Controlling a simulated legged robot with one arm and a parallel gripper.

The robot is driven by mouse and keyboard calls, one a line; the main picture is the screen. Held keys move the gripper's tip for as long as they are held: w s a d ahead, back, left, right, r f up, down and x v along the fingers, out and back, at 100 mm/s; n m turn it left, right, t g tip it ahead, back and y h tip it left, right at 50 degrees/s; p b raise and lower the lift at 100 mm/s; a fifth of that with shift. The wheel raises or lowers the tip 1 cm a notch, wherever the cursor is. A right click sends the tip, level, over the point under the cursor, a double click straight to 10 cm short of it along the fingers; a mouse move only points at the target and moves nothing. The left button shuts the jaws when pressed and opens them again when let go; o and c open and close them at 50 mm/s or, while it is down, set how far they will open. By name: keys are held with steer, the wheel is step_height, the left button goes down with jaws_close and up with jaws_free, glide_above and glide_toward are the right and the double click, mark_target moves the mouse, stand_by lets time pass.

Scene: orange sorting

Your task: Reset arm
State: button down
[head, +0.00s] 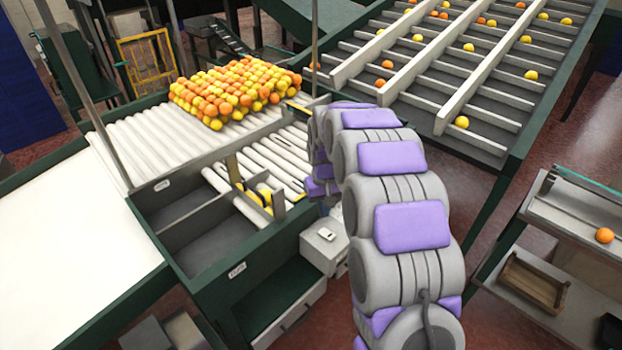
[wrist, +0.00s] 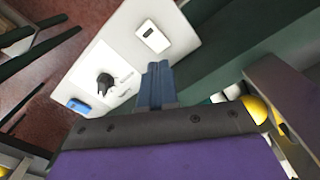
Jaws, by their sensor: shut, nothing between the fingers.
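My arm, grey with purple pads, reaches forward in the head view from the lower right toward the roller table. Its far end bends down beside the table, and the gripper's fingers are hidden there. In the wrist view my gripper (wrist: 158,85) shows as two blue-grey fingers pressed together, with nothing between them. It points toward a white control box (wrist: 145,45), which also shows in the head view (head: 325,245) at the table's side. I cannot tell how far the fingertips are from the box.
Many oranges and yellow fruit (head: 232,92) are piled on the rollers (head: 150,140). Two dark bins (head: 185,205) sit at the table's near end. A slatted sorting conveyor (head: 480,75) stands behind right, and a shelf (head: 575,215) with one orange stands at right. Floor (head: 490,210) lies between.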

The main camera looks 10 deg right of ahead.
steer(key=s+r+g+b, duration=0.1)
steer(key=s+r+b, duration=0.1)
steer(key=s, duration=1.9)
steer(key=s+r+m+b, duration=0.1)
steer(key=s+r+b, duration=0.2)
steer(key=s, duration=1.8)
steer(key=shift+r+g, duration=0.3)
steer(key=shift+g, duration=0.1)
